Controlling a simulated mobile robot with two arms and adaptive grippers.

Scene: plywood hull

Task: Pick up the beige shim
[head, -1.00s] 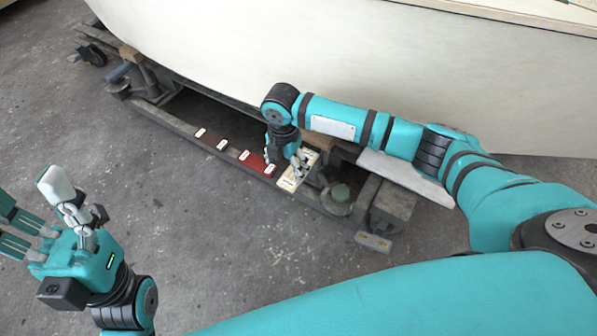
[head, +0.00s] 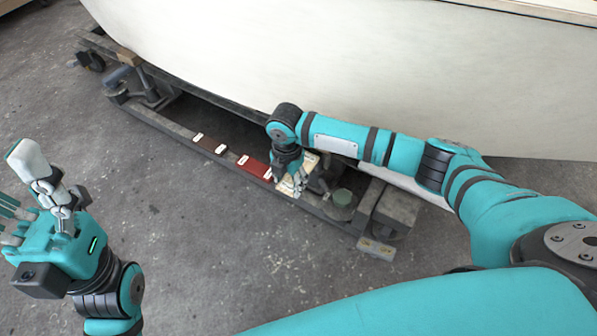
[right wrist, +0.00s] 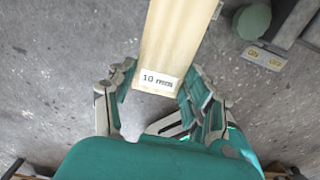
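The beige shim (head: 311,161) lies on the dark frame beside the hull, partly hidden by my right gripper (head: 293,178) in the head view. In the right wrist view the beige shim (right wrist: 168,45) is a pale wooden strip with a "10 mm" label at its near end. My right gripper (right wrist: 160,95) is open, with one finger on either side of that end. A gap shows between the left finger and the shim; the right finger is close to its edge. My left gripper (head: 32,205) is open and empty at the far left.
A red shim (head: 254,168) and a dark brown shim (head: 209,145) lie on the same frame (head: 160,122), left of the beige one. A round green knob (head: 342,197) stands just right of it. The white hull (head: 330,60) rises behind. The concrete floor in front is clear.

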